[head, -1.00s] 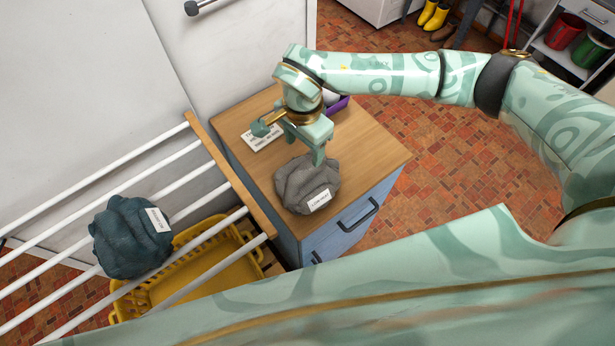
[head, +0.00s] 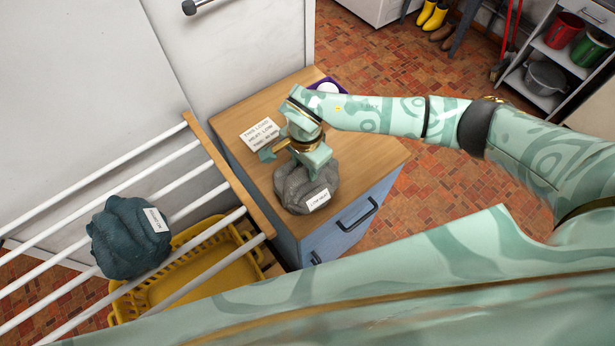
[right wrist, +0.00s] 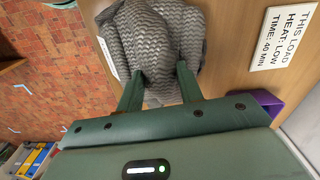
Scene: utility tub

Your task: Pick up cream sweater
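No plainly cream sweater shows; a grey knitted garment (head: 292,194), bundled with a white tag, lies on the wooden cabinet top. It also fills the upper middle of the right wrist view (right wrist: 160,45). My right gripper (head: 312,172) is down over it from above. In the right wrist view its two fingers (right wrist: 158,85) press on both sides of a knitted fold, drawn well inside the palm's width. The fingertips are partly sunk in the cloth. The garment still rests on the top. My left gripper is not in view.
A dark teal bundled garment (head: 118,245) with a tag lies on the white-barred rack (head: 190,150). A yellow basket (head: 215,278) is below. A printed card (head: 259,134) and a purple item (head: 325,84) are on the cabinet top (head: 375,150).

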